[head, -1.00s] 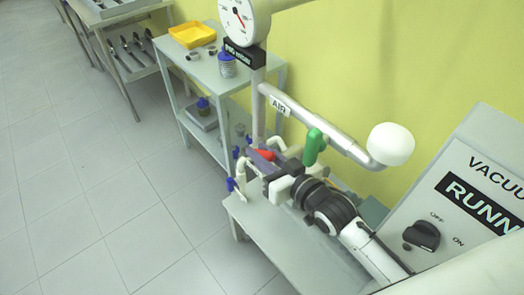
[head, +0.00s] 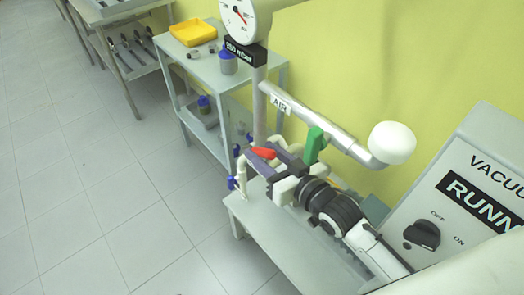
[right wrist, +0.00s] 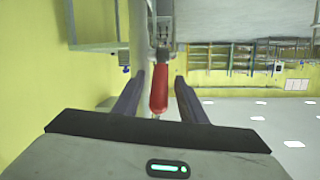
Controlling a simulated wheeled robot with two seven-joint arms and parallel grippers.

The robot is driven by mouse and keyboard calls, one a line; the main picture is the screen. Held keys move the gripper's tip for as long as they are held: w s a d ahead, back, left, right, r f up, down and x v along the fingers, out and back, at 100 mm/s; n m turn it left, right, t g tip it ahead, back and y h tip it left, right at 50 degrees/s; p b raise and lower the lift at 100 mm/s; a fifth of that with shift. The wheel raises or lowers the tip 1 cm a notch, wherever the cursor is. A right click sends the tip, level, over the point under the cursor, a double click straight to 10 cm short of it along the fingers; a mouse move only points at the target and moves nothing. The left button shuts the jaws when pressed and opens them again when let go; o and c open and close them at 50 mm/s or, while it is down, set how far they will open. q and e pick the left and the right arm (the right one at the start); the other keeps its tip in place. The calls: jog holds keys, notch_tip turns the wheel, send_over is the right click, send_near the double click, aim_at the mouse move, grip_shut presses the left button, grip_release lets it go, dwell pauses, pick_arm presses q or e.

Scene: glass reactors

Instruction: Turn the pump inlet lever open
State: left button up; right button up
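A red lever handle (head: 263,153) sits on the pipework by the near bench. No label on it can be read. My right gripper (head: 261,160) is at this handle, with its dark fingers apart. In the right wrist view the red handle (right wrist: 159,93) stands between the two fingers (right wrist: 159,97), with a visible gap on each side. A green lever (head: 314,146) stands upright on the pipe marked AIR, just right of my right gripper. My left gripper is out of view.
The AIR pipe (head: 335,138) with a white rounded end (head: 392,143) runs above my right arm. A gauge (head: 238,18) stands on the vertical pipe. A vacuum control box (head: 465,205) is at right. Blue valve handles (head: 232,183) are left of the gripper. Floor at left is clear.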

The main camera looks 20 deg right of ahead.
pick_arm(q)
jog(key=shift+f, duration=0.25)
pick_arm(e)
jog(key=v, duration=0.9)
jog(key=shift+s, duration=0.1)
